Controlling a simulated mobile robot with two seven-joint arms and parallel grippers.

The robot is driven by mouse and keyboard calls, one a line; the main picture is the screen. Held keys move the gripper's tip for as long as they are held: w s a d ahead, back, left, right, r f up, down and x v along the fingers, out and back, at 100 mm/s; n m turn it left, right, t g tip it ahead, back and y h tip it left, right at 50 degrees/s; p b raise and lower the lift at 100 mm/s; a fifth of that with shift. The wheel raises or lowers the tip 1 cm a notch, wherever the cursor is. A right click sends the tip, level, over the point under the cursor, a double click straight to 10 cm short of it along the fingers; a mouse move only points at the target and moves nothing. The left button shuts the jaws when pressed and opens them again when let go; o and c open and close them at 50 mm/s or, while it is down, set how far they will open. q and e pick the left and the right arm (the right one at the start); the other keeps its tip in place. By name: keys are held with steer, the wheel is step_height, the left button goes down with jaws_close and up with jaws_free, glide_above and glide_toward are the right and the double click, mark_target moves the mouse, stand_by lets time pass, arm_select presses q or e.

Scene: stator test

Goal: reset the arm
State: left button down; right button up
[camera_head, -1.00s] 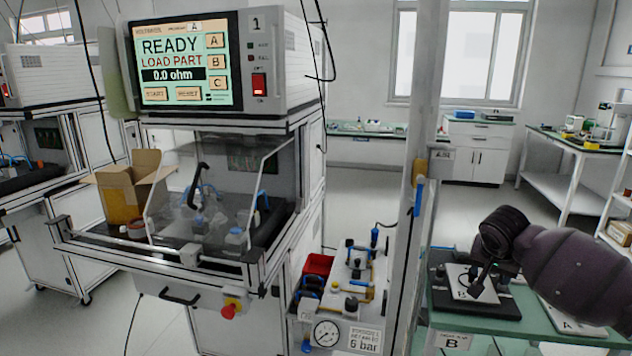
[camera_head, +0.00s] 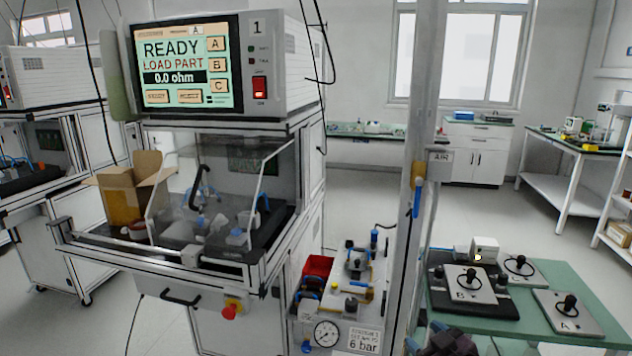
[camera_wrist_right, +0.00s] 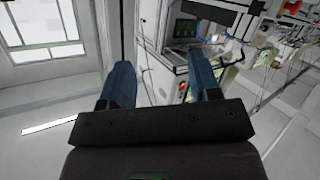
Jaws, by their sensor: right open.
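My right gripper (camera_head: 426,335) shows at the bottom edge of the head view, in front of the green table, with its arm mostly below the picture. In the right wrist view the two blue fingers of the right gripper (camera_wrist_right: 162,80) stand wide apart with nothing between them. My left gripper is not in view.
The green table (camera_head: 545,335) bears plate B (camera_head: 460,291) on a black base, plate A (camera_head: 580,318) and another knobbed plate (camera_head: 530,275). A post (camera_head: 412,180) stands left of it. The test machine (camera_head: 290,75) with its screen reading READY, LOAD PART stands left.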

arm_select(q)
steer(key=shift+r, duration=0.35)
arm_select(e)
steer(key=s+d+f+m+g+h, duration=0.1)
steer(key=s+f+m, duration=0.1)
steer(key=s+f, duration=0.3)
steer(key=s+d+f+m+g+h, duration=0.1)
steer(key=s+f, duration=0.5)
steer(key=s, duration=0.8)
steer(key=s+d+f+m+g+h, duration=0.1)
steer(key=s+d+f+m+h, duration=0.1)
steer(key=s+f, duration=0.4)
steer(key=s+d, duration=0.1)
steer(key=s, duration=0.3)
steer(key=shift+s+d+m, duration=0.2)
steer(key=shift+s+m, duration=0.05)
steer(key=shift+m, duration=0.15)
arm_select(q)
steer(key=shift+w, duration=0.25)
arm_select(e)
steer(key=shift+f, duration=0.1)
steer(key=shift+w, duration=0.1)
steer(key=shift+c, duration=0.2)
